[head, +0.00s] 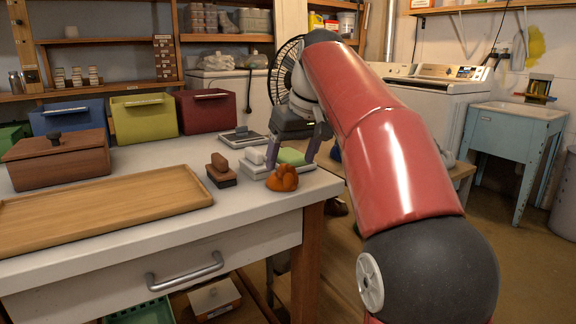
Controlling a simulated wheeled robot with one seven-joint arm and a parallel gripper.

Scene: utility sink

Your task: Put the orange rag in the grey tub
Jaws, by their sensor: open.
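The orange rag (283,178) lies crumpled on the white worktop, close to its front right corner. My gripper (294,158) points down above that corner, behind the rag. Its two fingers are spread apart, with nothing seen held between them. The fingers are around or just above a green block (291,157) on a pale tray; I cannot tell whether they touch it. I cannot clearly identify the grey tub. A grey ribbed bin (567,200) stands on the floor, cut off at the right edge.
A brush (221,172) stands left of the rag, beside a white block (256,160). A shallow grey tray (241,138) lies behind. A wooden tray (105,208) and a brown lidded box (56,160) fill the left. Blue, yellow-green and red bins line the back.

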